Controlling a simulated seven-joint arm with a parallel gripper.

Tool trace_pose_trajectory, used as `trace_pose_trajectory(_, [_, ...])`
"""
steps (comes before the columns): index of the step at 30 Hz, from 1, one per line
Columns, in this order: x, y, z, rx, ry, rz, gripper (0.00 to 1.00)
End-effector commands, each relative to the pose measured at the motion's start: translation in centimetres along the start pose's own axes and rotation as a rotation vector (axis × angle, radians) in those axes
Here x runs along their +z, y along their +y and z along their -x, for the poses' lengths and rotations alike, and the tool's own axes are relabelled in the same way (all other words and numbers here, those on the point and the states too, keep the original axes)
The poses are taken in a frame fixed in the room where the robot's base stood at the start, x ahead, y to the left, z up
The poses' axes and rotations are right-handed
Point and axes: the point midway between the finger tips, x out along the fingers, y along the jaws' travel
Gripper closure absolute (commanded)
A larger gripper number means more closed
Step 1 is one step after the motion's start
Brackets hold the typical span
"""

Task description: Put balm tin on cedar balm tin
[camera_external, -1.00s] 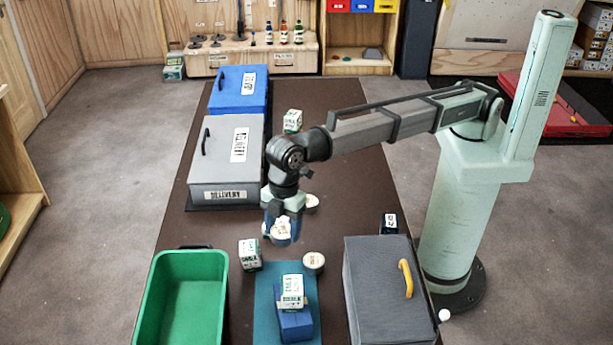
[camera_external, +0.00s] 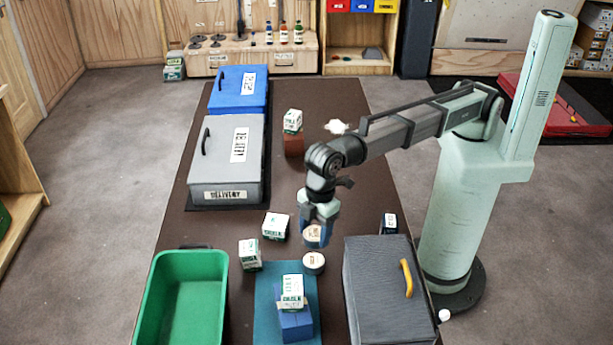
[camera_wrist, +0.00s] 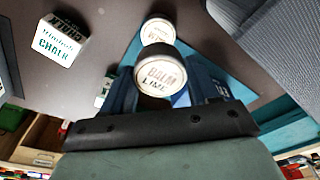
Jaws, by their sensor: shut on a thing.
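My gripper (camera_external: 314,238) is shut on a round, pale balm tin (camera_external: 312,232). In the wrist view this held tin (camera_wrist: 160,76) has a dark side, and its lid reads "BALM LIME". A second round tin (camera_external: 313,262), which I take as the cedar balm tin, stands on the brown table close to the teal mat. The held tin is above it and looks apart from it in the external view. In the wrist view the second tin (camera_wrist: 157,29) shows just beyond the held one, partly hidden, its label not clearly readable.
White chalk boxes (camera_external: 275,226) and (camera_external: 249,254) stand to the left. Another box sits on a blue block (camera_external: 296,326) on the teal mat (camera_external: 265,300). A green bin (camera_external: 222,285) is front left, a grey lidded box (camera_external: 375,290) close on the right.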

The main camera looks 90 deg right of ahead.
Motion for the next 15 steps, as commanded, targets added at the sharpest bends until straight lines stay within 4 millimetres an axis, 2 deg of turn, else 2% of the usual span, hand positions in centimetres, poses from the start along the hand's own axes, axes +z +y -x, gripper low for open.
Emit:
trace_pose_trajectory(3, [0.4,0.0,-2.0,0.000,-0.002,0.001,0.72])
trace_pose_trajectory(11, [0.6,0.0,-4.1,0.000,-0.001,0.001,0.72])
trace_pose_trajectory(15, [0.8,0.0,-5.9,-0.001,-0.001,0.002,0.72])
